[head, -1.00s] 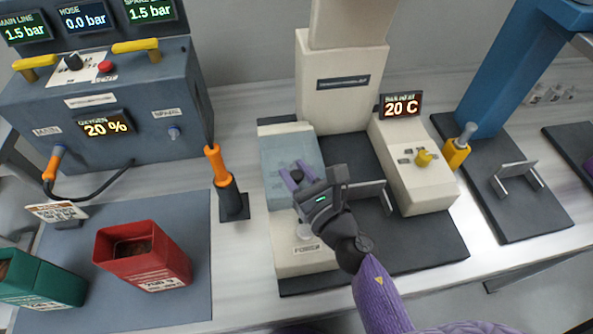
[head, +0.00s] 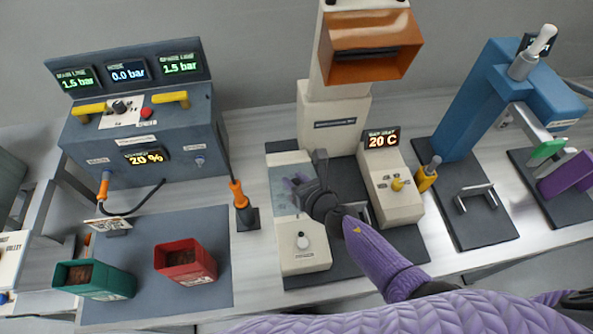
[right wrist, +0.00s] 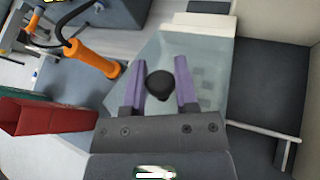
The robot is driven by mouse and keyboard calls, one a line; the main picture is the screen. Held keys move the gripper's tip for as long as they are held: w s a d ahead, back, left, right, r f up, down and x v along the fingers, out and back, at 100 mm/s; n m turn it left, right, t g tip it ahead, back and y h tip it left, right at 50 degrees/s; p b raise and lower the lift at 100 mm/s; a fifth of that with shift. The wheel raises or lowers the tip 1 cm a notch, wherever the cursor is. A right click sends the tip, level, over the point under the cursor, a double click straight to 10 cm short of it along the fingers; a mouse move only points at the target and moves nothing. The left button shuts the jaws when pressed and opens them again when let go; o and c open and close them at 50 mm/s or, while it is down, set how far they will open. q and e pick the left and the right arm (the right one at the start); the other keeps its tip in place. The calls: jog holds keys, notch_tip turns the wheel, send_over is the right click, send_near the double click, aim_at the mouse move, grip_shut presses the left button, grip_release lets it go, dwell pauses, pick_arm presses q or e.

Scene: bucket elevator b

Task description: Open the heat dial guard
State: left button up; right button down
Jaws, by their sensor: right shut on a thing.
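The heat dial guard (head: 284,202) is a clear bluish panel on the upper part of the cream unit (head: 308,263), left of the press column. My right gripper (head: 297,184) reaches in from the lower right over the guard. In the right wrist view, the gripper's purple fingers (right wrist: 159,88) are shut on the guard's black knob (right wrist: 159,85). The clear guard (right wrist: 207,60) spreads behind them. Part of the guard is hidden by the gripper in the head view. My left gripper is not in view.
An orange-handled tool (head: 241,197) stands just left of the unit. Red (head: 186,262) and green (head: 95,279) bins sit on a grey mat further left. A cream panel with a 20 C display (head: 381,137) stands to the right, beside a metal bar handle.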

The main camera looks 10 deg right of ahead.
jog(key=w+r+g+p, duration=0.1)
jog(key=p, duration=0.1)
jog(key=shift+r+p, duration=0.25)
jog(key=shift+p, duration=0.1)
pick_arm(q)
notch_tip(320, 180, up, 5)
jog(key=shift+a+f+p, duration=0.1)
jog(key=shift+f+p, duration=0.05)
jog(key=shift+p, duration=0.2)
pick_arm(e)
jog(key=shift+w, duration=0.15)
jog(key=shift+f+g, duration=0.1)
jog(key=shift+g, duration=0.2)
jog(key=shift+c, duration=1.9)
grip_release()
pick_arm(q)
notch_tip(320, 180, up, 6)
jog(key=p, duration=0.6)
pick_arm(e)
jog(key=v, duration=1)
jog(key=shift+a, duration=0.1)
